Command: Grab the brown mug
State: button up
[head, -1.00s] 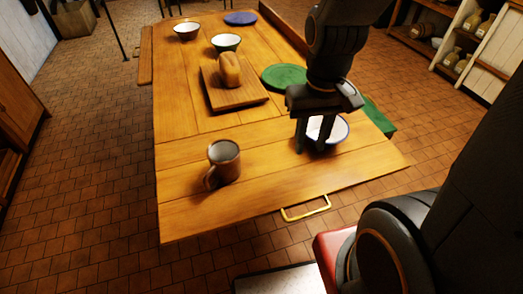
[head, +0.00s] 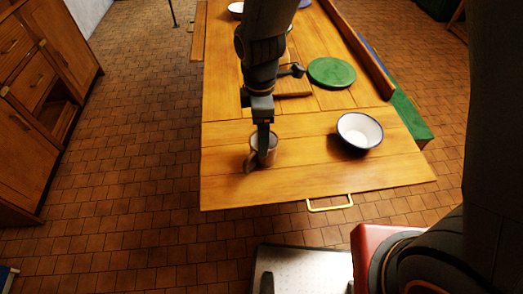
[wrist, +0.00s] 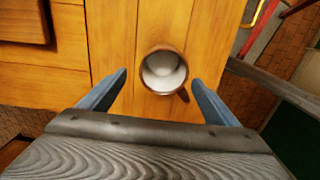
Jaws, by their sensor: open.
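The brown mug (head: 269,154) stands upright on the wooden table near its front left part, with its handle toward the lower left in the head view. My gripper (head: 262,145) is over the mug there and hides part of it. In the wrist view the mug (wrist: 164,72) is seen from above, with a pale inside and its handle at the lower right. The two fingers of my gripper (wrist: 158,85) are open and spread to either side of the view, with the mug beyond and between them. I cannot tell the exact height of the fingertips against the rim.
A white bowl with a blue rim (head: 360,131) stands right of the mug. A green round plate (head: 332,72) lies farther back. The wooden board (head: 294,95) is mostly hidden behind my arm. A brass handle (head: 330,203) sticks out from the table's front edge. The table (head: 225,180) is clear left of the mug.

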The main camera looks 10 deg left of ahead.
aim_at(267, 162)
jog(key=shift+s+f+p, duration=0.15)
jog(key=shift+f+p, duration=0.4)
jog(key=shift+f, duration=1.35)
jog(key=shift+s+f+p, duration=0.15)
jog(key=shift+f+p, duration=0.4)
jog(key=shift+f, duration=1.35)
jog(key=c, duration=1.2)
jog(key=shift+c, duration=0.4)
jog(key=shift+r, duration=0.1)
